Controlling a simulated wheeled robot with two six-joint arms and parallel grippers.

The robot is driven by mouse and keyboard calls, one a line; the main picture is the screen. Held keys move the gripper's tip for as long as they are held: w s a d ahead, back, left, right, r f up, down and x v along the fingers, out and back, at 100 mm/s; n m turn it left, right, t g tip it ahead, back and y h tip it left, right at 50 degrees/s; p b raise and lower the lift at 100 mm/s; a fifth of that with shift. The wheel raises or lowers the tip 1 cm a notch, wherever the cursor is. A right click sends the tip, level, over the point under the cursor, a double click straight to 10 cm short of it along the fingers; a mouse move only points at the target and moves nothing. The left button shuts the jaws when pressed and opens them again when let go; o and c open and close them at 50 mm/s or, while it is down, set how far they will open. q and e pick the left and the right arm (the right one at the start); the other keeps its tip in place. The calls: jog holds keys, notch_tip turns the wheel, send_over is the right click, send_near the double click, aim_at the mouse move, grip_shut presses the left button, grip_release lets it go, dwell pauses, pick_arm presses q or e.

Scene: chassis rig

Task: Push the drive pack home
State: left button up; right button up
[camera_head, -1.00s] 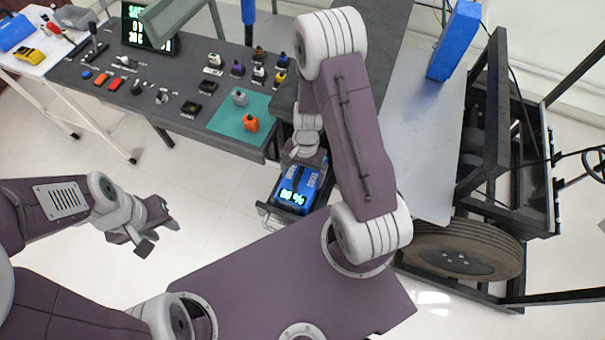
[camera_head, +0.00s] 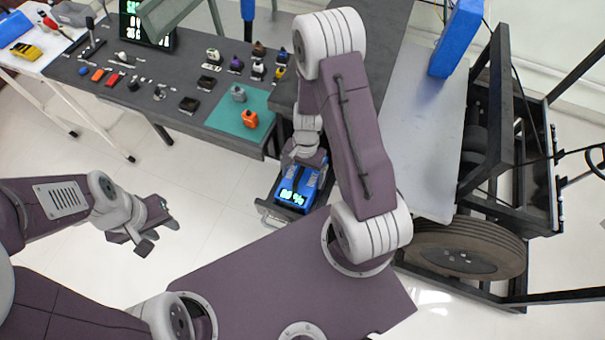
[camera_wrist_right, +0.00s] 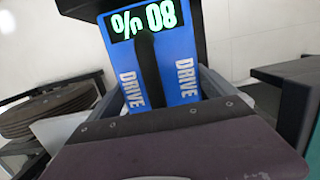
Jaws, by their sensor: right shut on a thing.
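The drive pack (camera_head: 302,187) is a blue block with a lit green percentage display. In the right wrist view the drive pack (camera_wrist_right: 180,70) fills the top middle, with "DRIVE" in white on both sides of a dark central bar and the display reading 80 %. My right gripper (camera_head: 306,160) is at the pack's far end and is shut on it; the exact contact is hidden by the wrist. My left gripper (camera_head: 157,236) hangs over bare floor at the left, fingers apart and empty.
A grey tray-like frame (camera_head: 268,212) shows beside and under the pack. A dark workbench (camera_head: 180,82) with a teal mat (camera_head: 222,115) stands behind. A black chassis with a tyre (camera_head: 450,250) and a pale panel (camera_head: 425,140) is at the right. White floor is clear at left.

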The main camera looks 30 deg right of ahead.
jog(key=shift+f, duration=0.25)
jog(key=o, duration=1.7)
jog(key=shift+r, duration=0.1)
